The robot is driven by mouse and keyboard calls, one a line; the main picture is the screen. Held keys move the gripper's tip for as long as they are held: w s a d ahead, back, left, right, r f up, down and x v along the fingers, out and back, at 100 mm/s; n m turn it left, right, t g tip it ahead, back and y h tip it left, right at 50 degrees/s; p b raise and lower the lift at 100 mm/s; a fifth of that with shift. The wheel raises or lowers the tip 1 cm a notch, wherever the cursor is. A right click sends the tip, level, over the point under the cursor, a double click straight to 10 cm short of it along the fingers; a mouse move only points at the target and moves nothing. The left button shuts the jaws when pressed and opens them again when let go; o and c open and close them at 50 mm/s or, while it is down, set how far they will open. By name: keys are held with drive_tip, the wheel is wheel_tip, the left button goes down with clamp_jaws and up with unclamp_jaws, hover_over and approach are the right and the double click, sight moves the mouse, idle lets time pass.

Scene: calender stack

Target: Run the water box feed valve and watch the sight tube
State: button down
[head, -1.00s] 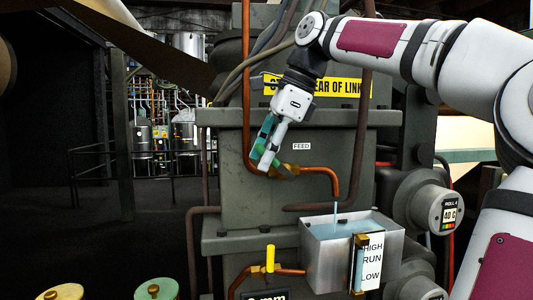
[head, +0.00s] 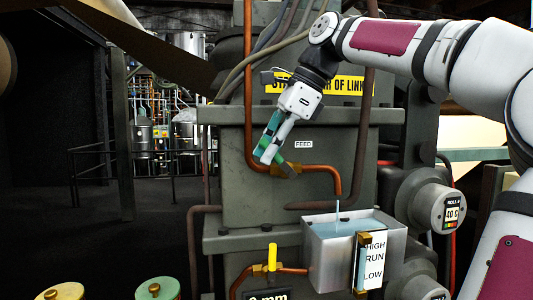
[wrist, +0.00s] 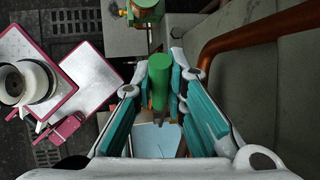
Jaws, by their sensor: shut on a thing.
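My gripper (head: 270,148) is shut on the green handle of the feed valve, left of the FEED label (head: 303,144). In the wrist view the green handle (wrist: 160,85) stands between the two fingers. The brass valve body (head: 288,170) sits on a copper pipe. A thin stream of water (head: 338,203) falls from the pipe's end into the grey metal water box (head: 325,258). The sight tube (head: 362,262) is on the box's front, beside a card marked HIGH, RUN and LOW (head: 375,262). The tube looks blue beside RUN; its exact level is too small to read.
A second valve with an upright yellow handle (head: 271,258) is on the lower copper pipe left of the box. A round roll gauge (head: 450,214) is at the right. Copper pipes run close to my gripper. The floor at the left is open.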

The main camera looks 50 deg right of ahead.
drive_tip(key=d+t+y, duration=0.1)
drive_tip(key=s+d+r+t+y+b, duration=0.1)
drive_tip(key=t+y, duration=0.1)
drive_tip(key=shift+s+d+r+m, duration=0.15)
drive_tip(key=shift+s+m, duration=0.15)
drive_tip(key=shift+s+d+r+m+t+y+b, duration=0.15)
drive_tip(key=shift+s+d+t+y+b, duration=0.2)
drive_tip(key=shift+t+y, duration=0.35)
drive_tip(key=shift+s+d+m+t+y+b, duration=0.15)
drive_tip(key=shift+s+d+t+y, duration=0.3)
drive_tip(key=shift+y, duration=0.45)
drive_tip(key=shift+w, duration=0.1)
drive_tip(key=c, duration=1.6)
unclamp_jaws()
drive_tip(key=shift+d+r, duration=0.1)
drive_tip(key=v, duration=1.2)
